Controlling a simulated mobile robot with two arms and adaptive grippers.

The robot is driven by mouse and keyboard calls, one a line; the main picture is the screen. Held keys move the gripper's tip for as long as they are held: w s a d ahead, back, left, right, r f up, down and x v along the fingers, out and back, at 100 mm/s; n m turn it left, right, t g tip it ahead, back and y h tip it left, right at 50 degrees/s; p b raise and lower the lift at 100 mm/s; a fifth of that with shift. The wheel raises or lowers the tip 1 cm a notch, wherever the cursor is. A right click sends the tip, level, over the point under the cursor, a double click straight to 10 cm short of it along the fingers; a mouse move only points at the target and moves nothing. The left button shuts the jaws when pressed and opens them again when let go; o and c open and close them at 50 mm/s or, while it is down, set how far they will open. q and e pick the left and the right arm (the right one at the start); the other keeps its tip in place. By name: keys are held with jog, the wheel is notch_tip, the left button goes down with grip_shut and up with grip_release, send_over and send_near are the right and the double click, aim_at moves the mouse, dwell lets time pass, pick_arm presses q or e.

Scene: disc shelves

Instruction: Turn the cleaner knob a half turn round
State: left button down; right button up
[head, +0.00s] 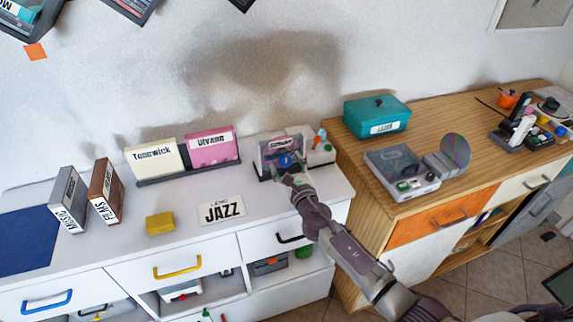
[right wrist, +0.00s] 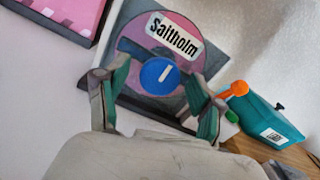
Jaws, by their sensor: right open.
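The cleaner (head: 263,163) stands at the right end of the white cabinet top, with a purple disc (right wrist: 140,48) labelled Saltholm upright in it. Its round blue knob (right wrist: 160,77) sits at the disc's centre and has a short white mark, slightly tilted from vertical. The knob also shows in the head view (head: 285,160). My right gripper (head: 288,174) is open in front of the knob. In the right wrist view, its two fingers stand left and right of the knob; I cannot tell whether they touch it. My left gripper is not in view.
An orange-tipped part (right wrist: 236,89) and a green piece (right wrist: 232,117) sit close to the right finger. A teal lidded box (head: 377,117) stands on the wooden cabinet to the right. A pink sleeve (head: 212,147) and a JAZZ card (head: 221,211) are to the left.

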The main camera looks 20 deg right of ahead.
jog(key=shift+w, duration=0.15)
jog(key=shift+c, duration=0.3)
jog(key=c, duration=1.1)
